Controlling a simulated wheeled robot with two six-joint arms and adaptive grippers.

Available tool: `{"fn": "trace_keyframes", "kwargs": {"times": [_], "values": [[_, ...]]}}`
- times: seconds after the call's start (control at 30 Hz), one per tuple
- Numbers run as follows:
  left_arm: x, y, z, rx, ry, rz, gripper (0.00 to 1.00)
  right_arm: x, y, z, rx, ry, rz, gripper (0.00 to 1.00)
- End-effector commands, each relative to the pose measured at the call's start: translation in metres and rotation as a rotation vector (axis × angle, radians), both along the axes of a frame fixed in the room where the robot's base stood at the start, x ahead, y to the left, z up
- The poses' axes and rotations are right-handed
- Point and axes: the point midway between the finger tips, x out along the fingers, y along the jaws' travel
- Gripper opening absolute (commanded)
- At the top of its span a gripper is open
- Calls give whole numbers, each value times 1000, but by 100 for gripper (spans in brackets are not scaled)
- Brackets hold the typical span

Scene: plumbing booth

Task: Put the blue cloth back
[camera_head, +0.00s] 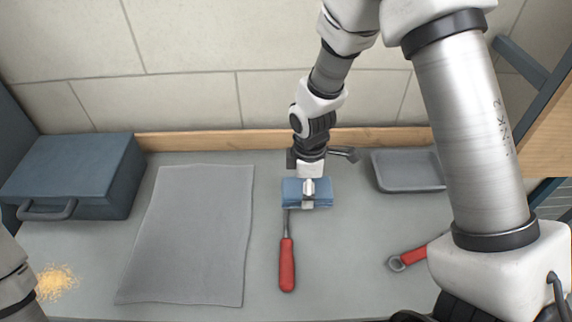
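The blue cloth (292,193) is a small folded pad near the middle of the bench, just beyond the screwdriver's tip. My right gripper (309,190) reaches down over it from behind. One pale finger lies across the cloth's near face, and the gripper looks shut on it; the far finger is hidden. I cannot tell whether the cloth touches the bench. My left arm shows only at the lower left edge, and its gripper is out of view.
A red-handled screwdriver (287,265) lies in front. Left are a grey mat (190,235), a blue toolbox (75,170) and a yellowish crumb pile (57,282). Right are a grey tray (405,186) and a red wrench (411,257). A dark metal object (345,154) lies behind the gripper.

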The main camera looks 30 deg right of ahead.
Motion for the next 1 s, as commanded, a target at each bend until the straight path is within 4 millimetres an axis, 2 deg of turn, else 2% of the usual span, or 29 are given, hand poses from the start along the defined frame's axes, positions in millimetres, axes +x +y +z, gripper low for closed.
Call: {"fn": "trace_keyframes", "kwargs": {"times": [0.03,0.3,0.5,0.63,0.83,1.0], "values": [[0,0,8,0,-1,0,0,12,-2,3,0,-1,0,39],[0,0,28,0,-1,1,0,77,-11,-3,0,-1,1,39],[0,0,39,0,-1,1,0,116,-16,-9,-1,0,1,39],[0,0,44,0,-1,0,0,124,-17,-15,0,3,0,39],[0,0,58,0,-1,1,0,124,-17,-43,0,2,2,39],[0,0,56,0,-1,1,0,125,-17,-46,0,-1,2,39]]}}
